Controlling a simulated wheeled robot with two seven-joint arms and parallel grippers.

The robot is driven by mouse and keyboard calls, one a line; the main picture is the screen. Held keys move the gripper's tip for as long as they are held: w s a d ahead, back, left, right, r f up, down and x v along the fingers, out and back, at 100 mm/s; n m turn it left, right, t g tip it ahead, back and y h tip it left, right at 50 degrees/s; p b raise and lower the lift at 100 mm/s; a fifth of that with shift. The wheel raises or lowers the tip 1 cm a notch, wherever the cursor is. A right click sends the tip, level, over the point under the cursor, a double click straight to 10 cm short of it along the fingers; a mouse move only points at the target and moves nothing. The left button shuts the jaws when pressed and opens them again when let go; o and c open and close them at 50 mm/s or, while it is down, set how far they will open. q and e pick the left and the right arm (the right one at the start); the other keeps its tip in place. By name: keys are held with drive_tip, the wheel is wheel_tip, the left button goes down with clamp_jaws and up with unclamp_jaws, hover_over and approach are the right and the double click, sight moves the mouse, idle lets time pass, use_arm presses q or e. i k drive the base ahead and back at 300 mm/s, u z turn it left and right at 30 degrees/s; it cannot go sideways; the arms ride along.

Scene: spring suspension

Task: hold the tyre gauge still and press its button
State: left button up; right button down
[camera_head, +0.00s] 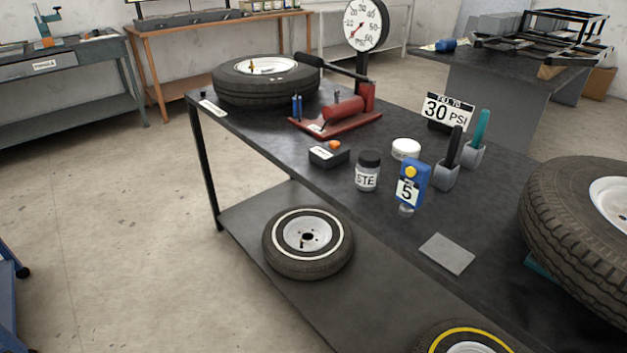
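A blue device with a yellow round button (411,171) and a white label reading "5" stands upright on the dark workbench top (400,233); it looks like the tyre gauge (423,178). Its narrow clear lower end is near the bench surface. A low dark box (322,158) with an orange button on top and a white label sits to its left. A round dial gauge marked PSI (365,27) stands on a post behind the red pump (345,111). Neither of my grippers shows in this view, and nothing is touching the blue device.
A jar (367,177) and a white round tin (406,149) are close to the blue device. Grey holders (446,177) with upright handles stand at its right. A flat grey plate (447,254) lies in front. Tyres (590,225) occupy both bench ends; a "30 PSI" sign (446,110) stands behind.

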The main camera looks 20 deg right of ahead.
sight(410, 171)
drive_tip(key=u, duration=0.3)
drive_tip(key=i, duration=1.35)
drive_tip(key=z, duration=1.15)
